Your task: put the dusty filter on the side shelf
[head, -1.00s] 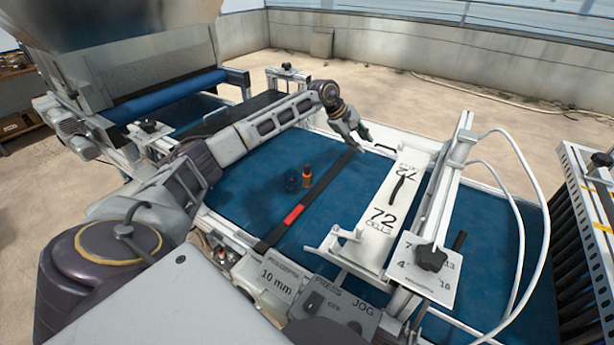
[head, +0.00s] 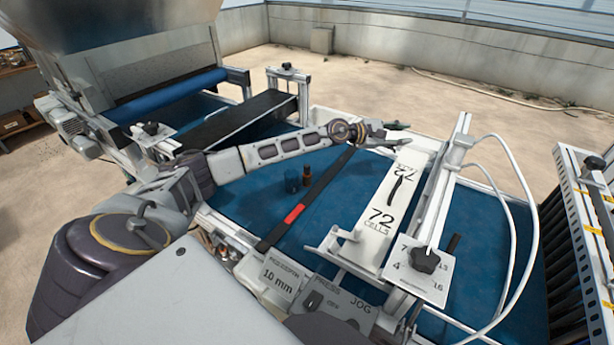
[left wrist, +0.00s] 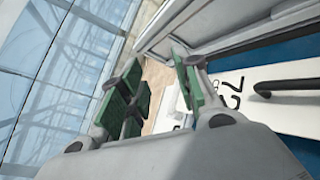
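I cannot make out a dusty filter for sure in either view. My left gripper (head: 402,135) is open and empty above the far part of the belt, near the top of the white 72-cells plate (head: 385,215). Its green finger pads (left wrist: 160,95) stand apart in the left wrist view. My right gripper is not in view.
A black bar with a red band (head: 295,214) lies across the belt. A metal rail with a black knob (head: 426,260) and white hoses (head: 515,200) stand right of the plate. A hopper with a blue roller (head: 165,95) is at the left. The belt is mostly clear.

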